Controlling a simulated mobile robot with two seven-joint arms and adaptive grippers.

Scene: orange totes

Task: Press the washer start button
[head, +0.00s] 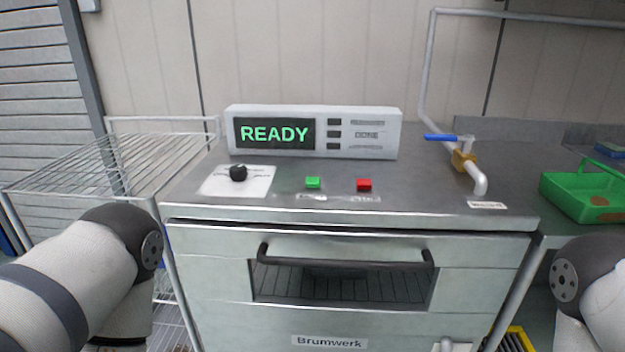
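The washer (205,243) stands in front of me, with a dark handle (345,259) across its front door and a "Brumwerk" label. On its steel top are a green button (313,183) and a red button (364,185); the small print below them is too blurred to read. A black knob (238,173) sits on a white plate to their left. A display (273,134) behind them reads "READY" in green. Parts of my arms show at the lower left and lower right, but neither gripper is in view.
A wire rack (110,165) stands to the left. A pipe tap with a blue lever (442,138) rises at the washer's right rear. A green tray (585,192) sits on the right-hand counter. The washer top around the buttons is clear.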

